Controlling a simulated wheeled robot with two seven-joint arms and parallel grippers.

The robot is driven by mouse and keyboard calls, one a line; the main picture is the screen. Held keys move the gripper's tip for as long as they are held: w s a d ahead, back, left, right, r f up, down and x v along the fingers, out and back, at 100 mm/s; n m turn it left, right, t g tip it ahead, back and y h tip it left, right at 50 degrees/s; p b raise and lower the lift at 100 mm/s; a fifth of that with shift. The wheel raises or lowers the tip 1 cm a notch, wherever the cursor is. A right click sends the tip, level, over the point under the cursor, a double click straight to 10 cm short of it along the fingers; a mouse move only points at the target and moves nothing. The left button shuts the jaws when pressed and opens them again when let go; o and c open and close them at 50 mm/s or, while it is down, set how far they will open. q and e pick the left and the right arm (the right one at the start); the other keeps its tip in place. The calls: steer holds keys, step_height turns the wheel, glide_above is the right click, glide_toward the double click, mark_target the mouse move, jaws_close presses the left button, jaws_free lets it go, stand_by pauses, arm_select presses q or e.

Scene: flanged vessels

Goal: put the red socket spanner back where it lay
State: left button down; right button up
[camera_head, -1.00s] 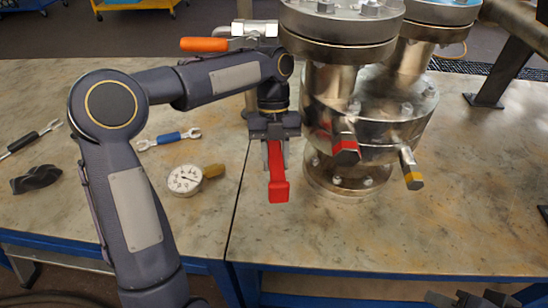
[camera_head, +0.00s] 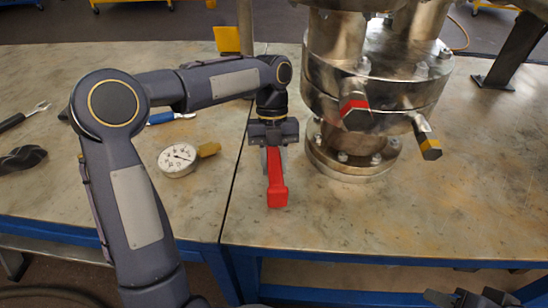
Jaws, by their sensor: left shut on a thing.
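The red socket spanner (camera_head: 277,186) is held in my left gripper (camera_head: 273,145), which is shut on its upper part. The spanner's red end points down and toward the front of the table. It appears over the bench just right of the seam; whether it touches the bench I cannot tell. A dark shape at the bottom right edge looks like my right gripper (camera_head: 475,300); it is cut off and its jaws cannot be made out.
A flanged metal vessel (camera_head: 375,90) stands right of the spanner, with red-marked and yellow-banded fittings sticking out. A gauge (camera_head: 178,158), a blue-handled wrench (camera_head: 165,117) and a dark twisted piece (camera_head: 22,158) lie left. The bench front right is bare.

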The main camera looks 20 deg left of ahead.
arm_select(q)
steer(key=shift+f, duration=0.5)
stand_by(0.4)
steer(key=c, duration=1)
jaws_free()
